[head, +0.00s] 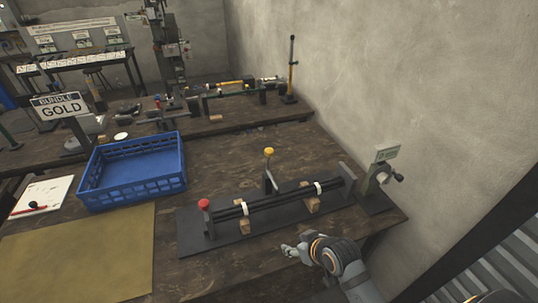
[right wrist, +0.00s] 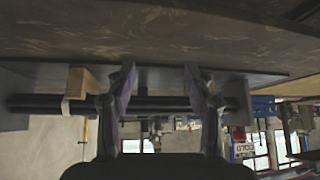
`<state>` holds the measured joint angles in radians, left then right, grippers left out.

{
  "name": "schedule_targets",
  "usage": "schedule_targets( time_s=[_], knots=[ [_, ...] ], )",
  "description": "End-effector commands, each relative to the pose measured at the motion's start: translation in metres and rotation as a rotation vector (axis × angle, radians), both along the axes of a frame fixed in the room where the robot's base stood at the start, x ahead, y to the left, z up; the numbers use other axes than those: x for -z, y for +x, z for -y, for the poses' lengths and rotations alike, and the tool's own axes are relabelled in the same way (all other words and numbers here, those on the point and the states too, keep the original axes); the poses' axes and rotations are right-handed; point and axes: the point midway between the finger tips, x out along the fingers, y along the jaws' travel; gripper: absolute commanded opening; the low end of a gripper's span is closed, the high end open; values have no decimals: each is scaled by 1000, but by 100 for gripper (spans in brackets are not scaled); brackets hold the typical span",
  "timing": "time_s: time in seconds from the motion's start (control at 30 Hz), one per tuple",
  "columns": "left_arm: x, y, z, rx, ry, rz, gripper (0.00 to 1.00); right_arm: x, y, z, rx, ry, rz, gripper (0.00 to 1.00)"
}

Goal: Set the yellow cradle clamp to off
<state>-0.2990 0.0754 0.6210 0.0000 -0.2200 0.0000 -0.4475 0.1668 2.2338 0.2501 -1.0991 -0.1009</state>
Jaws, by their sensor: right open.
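The yellow cradle clamp (head: 268,152) is a yellow knob on a dark lever, rising at the middle of the cradle (head: 190,232). The lever stands near upright with a slight tilt. Dark rods (head: 275,200) lie along the cradle, with white bands and wooden blocks. A red-knobbed lever (head: 204,204) stands at the left end. My right gripper (head: 291,250) is low in front of the cradle, apart from the yellow knob. In the right wrist view, its fingers (right wrist: 160,78) are spread and empty, with the rods behind them. My left gripper is out of view.
A blue crate (head: 135,190) stands left of the cradle, behind a tan mat (head: 80,258). A grey device with a label (head: 380,175) stands at the right table end by the wall. A GOLD sign (head: 60,106) is at the back left. Bare wood lies before the cradle.

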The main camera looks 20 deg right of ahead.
Motion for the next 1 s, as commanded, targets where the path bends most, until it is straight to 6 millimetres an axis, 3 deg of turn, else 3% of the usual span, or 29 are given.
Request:
schedule_targets(
  time_s=[0.03,0.2,0.33,0.47,0.77,1.0],
  knots=[
    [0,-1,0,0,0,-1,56,-15,21,-6,-22,37,87,53],
    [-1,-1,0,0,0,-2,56,-71,88,-17,-47,177,406,53],
    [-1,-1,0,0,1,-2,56,-118,127,-6,-7,268,634,53],
    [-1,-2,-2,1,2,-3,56,-151,148,10,50,323,786,53],
    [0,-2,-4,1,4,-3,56,-160,162,15,76,340,833,53],
    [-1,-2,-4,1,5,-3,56,-161,210,3,74,343,831,53]
  ],
)
